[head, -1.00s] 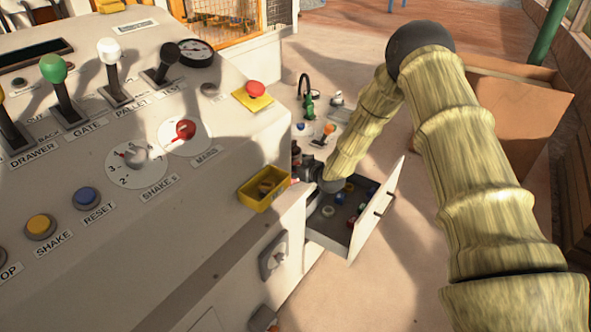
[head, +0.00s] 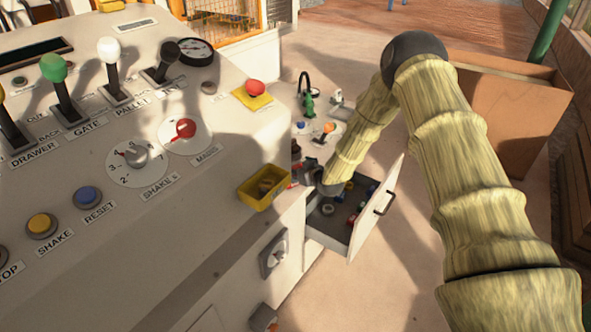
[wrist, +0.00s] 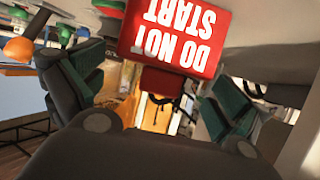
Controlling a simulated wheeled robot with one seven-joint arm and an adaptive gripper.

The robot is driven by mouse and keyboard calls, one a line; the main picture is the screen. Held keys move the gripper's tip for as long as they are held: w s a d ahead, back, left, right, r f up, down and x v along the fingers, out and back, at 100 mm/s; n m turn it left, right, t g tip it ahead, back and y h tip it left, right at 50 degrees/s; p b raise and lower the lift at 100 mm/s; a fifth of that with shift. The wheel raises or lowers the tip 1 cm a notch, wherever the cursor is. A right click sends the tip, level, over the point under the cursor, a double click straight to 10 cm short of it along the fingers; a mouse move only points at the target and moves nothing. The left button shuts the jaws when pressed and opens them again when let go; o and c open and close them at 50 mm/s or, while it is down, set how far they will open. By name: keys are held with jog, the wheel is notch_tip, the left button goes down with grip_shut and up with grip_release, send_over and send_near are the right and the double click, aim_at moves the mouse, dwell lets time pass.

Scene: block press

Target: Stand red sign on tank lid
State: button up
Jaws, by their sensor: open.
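A red sign (wrist: 175,38) with white "DO NOT START" lettering shows upside down at the top of the wrist view. A smaller red piece (wrist: 168,82) shows just below it in that view. My gripper (wrist: 152,85) is open, with one dark, green-padded finger on each side of the picture. The sign appears ahead of the fingers; I cannot tell whether either finger touches it. In the head view my gripper (head: 310,178) is beside the control desk, above the open drawer's near-left end. I cannot make out a tank lid for certain.
The open drawer (head: 386,187) holds several small items below my wrist. A yellow tray (head: 264,203) sits on the desk edge left of my gripper. A black tap and green valve (head: 308,104) stand behind it. A cardboard box (head: 508,115) is at the right.

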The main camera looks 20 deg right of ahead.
jog(key=shift+r, duration=0.1)
jog(key=b+v, duration=0.2)
jog(key=v, duration=1)
jog(key=s+a+f+m+g+h, duration=0.1)
jog(key=s+a+f+g, duration=0.25)
jog(key=s+f, duration=0.8)
jog(key=s+a+f+m+g, duration=0.1)
jog(key=s+a+f+g, duration=0.25)
jog(key=s+f, duration=0.75)
jog(key=s+m+g+h, duration=0.1)
jog(key=s+g, duration=0.5)
jog(key=s, duration=2.3)
jog(key=shift+s+a+f+h, duration=0.25)
jog(key=shift+s+f+h, duration=0.15)
jog(key=shift+h, duration=0.3)
jog(key=shift+m, duration=0.3)
